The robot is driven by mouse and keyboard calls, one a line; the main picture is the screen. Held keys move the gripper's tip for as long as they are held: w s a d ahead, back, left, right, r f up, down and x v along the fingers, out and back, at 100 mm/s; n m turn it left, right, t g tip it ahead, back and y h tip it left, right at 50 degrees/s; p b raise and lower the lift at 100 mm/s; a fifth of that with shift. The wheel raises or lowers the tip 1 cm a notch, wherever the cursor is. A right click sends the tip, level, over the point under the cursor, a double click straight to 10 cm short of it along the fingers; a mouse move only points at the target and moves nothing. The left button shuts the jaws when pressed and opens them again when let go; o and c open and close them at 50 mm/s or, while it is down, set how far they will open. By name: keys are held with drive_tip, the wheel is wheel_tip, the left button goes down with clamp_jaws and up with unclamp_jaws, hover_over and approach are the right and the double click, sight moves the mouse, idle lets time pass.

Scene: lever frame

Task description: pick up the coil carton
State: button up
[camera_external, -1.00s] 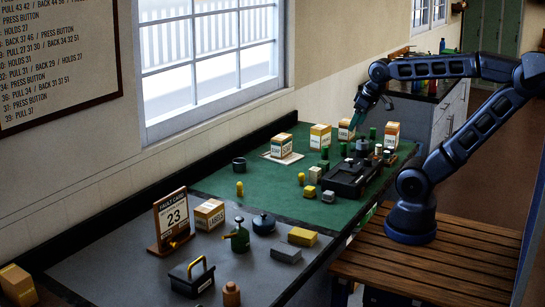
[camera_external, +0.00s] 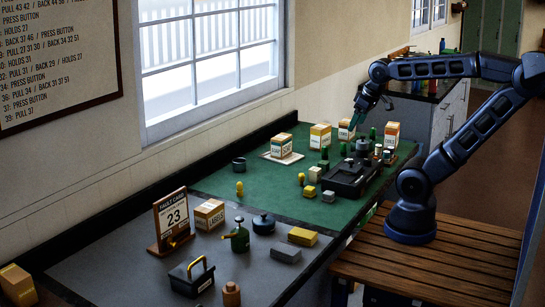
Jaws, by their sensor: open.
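Several similar white-and-orange cartons stand on the bench, and their small labels are too blurred to tell which one is the coil carton. One carton (camera_external: 281,145) stands on a pale square pad. Another carton (camera_external: 320,136) stands to its right, and a third carton (camera_external: 346,130) is farther back. One more carton (camera_external: 391,134) stands at the far right, and another carton (camera_external: 209,214) lies nearer, by the fault card. My gripper (camera_external: 357,121) is open and points down near the third carton, above the back of the green mat. I cannot tell whether it touches anything.
A dark lever frame block (camera_external: 350,178) with green, black and white pieces stands right of centre. The green mat's left part is mostly clear.

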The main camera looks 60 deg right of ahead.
drive_tip(key=w+d+f+m+h, duration=0.1)
drive_tip(key=w+d+m, duration=0.45)
drive_tip(key=d, duration=0.75)
drive_tip(key=w+d+m+h, duration=0.1)
drive_tip(key=w+d+m, duration=0.2)
drive_tip(key=w+d, duration=0.75)
drive_tip(key=m+g+h, duration=0.2)
drive_tip(key=m+g, duration=0.2)
drive_tip(key=m, duration=0.4)
approach(392, 125)
drive_tip(key=shift+f, duration=0.35)
drive_tip(key=shift+s+d+f, duration=0.15)
drive_tip(key=shift+d+f, duration=0.15)
drive_tip(key=shift+f, duration=0.1)
drive_tip(key=shift+x, duration=5.05)
drive_tip(key=shift+d+f, duration=0.1)
drive_tip(key=shift+f, duration=0.1)
